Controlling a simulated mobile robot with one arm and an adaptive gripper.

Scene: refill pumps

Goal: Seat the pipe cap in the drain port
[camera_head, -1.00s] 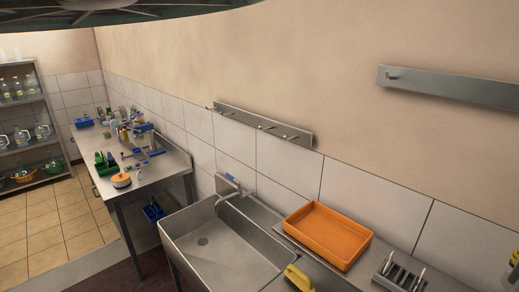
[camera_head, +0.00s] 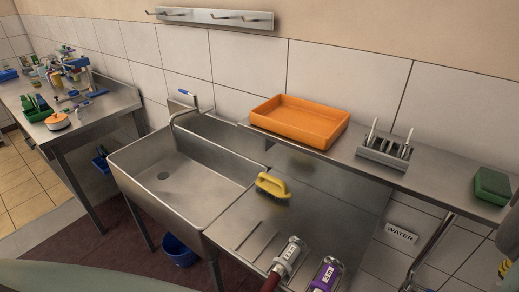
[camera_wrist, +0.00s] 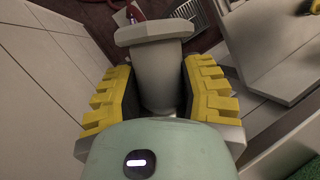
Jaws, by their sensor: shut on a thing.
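In the wrist view my gripper (camera_wrist: 163,92), with yellow ridged finger pads, is shut on a pale grey pipe cap (camera_wrist: 158,68). The cap has a round body and a wider flange at its far end. The pads press on both sides of its body. No other port is clearly seen.
A yellow brush (camera_head: 271,187) lies on the drainboard right of the sink. An orange tray (camera_head: 300,121) and a grey rack (camera_head: 385,150) sit on the shelf. A blue bucket (camera_head: 179,250) is below.

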